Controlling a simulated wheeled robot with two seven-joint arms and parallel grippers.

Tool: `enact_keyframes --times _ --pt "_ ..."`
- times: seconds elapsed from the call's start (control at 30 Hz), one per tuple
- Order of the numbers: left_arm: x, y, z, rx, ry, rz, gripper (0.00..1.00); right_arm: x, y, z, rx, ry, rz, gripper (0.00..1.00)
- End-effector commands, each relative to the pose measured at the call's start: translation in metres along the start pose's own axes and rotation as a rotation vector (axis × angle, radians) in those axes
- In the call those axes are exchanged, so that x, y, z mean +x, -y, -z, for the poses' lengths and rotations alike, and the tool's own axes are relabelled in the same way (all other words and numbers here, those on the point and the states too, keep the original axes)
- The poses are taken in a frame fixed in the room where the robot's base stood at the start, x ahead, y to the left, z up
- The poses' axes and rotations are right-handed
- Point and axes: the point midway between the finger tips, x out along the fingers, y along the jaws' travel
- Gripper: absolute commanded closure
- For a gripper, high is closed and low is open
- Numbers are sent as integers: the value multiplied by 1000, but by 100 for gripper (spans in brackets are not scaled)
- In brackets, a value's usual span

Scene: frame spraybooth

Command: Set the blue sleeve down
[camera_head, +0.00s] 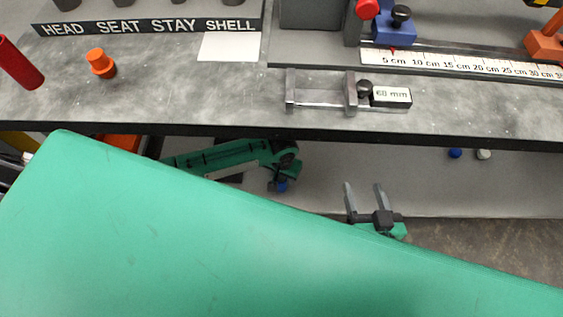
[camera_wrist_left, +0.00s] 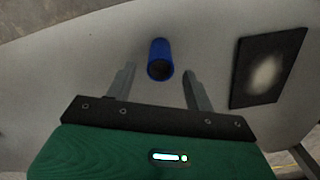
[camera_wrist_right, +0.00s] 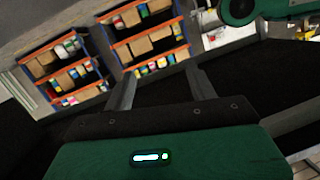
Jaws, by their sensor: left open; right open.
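The blue sleeve (camera_wrist_left: 160,58) stands on a grey surface in the left wrist view, between and slightly beyond the open fingers of my left gripper (camera_wrist_left: 158,75), with a gap to each side. In the head view the blue sleeve (camera_head: 281,186) is small and partly hidden by my left gripper (camera_head: 279,177), below the bench's front edge. My right gripper (camera_head: 365,195) is open and empty, its fingers pointing up. In the right wrist view my right gripper (camera_wrist_right: 162,82) has nothing between its fingers.
The grey bench (camera_head: 200,100) crosses the head view above both grippers. It carries a red cylinder (camera_head: 20,65), an orange piece (camera_head: 100,63) and a 60 mm gauge (camera_head: 390,96). A dark panel (camera_wrist_left: 268,66) lies right of the sleeve. Stocked shelves (camera_wrist_right: 60,70) stand far off.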

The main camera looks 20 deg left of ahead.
Motion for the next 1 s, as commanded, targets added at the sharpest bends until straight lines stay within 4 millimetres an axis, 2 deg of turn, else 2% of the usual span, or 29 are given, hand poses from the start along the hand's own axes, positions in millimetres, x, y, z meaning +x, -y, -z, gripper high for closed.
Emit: enact_keyframes --times 0.07,0.3,0.5,0.67,0.77,0.87,1.0 --pt "-14 0 0 1 -1 0 46 -6 4 -14 10 86 3 43" --pt "-49 0 0 1 -1 0 46 -11 -13 -17 -14 230 -37 43" --pt "-66 0 0 1 0 1 46 -16 -22 -19 -23 306 -59 43" --pt "-70 -5 -3 9 -8 -18 46 -17 -25 -20 -26 329 -66 43" --pt "-70 -25 -12 40 -40 -84 46 -17 -25 -21 -26 333 -67 43" --pt "-74 -54 -25 85 -114 -192 46 -17 -25 -21 -26 332 -66 43" --pt "-91 -88 -41 134 -266 -341 46 -17 -25 -21 -26 332 -66 43"
